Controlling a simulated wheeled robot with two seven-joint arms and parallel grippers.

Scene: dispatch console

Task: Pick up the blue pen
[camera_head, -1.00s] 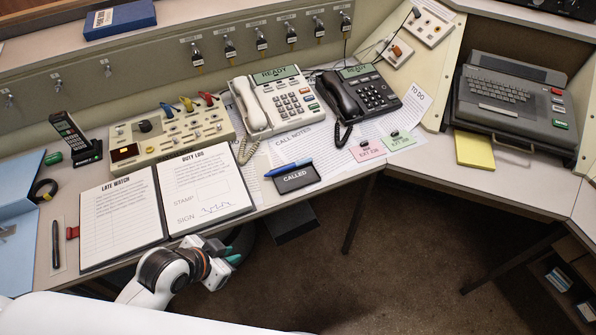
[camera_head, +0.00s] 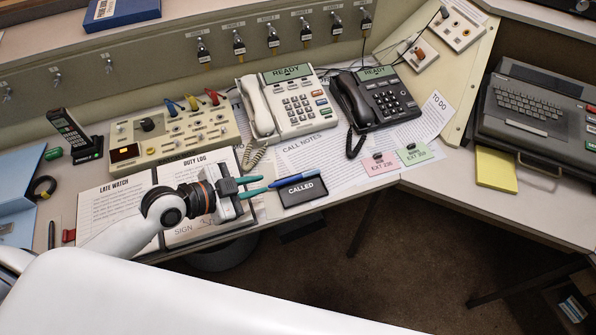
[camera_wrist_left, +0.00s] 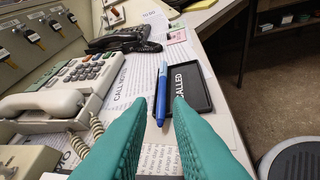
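The blue pen (camera_head: 296,180) lies on the desk along the upper edge of the black tray (camera_head: 303,194) marked CALLED. It also shows in the left wrist view (camera_wrist_left: 161,94), beside the tray (camera_wrist_left: 190,90). My left gripper (camera_head: 266,184) is open, its teal fingers pointing right at the pen's near end. In the left wrist view the near end appears between the two fingertips (camera_wrist_left: 159,106), with a gap on each side. I cannot tell how high the fingers are above the desk. My right gripper is not in view.
My left arm covers part of the duty log (camera_head: 206,162). The white phone (camera_head: 283,104), black phone (camera_head: 373,97) and switch panel (camera_head: 172,133) stand behind. Call notes paper (camera_head: 315,149) lies beyond the pen. The desk's front edge is close to the tray.

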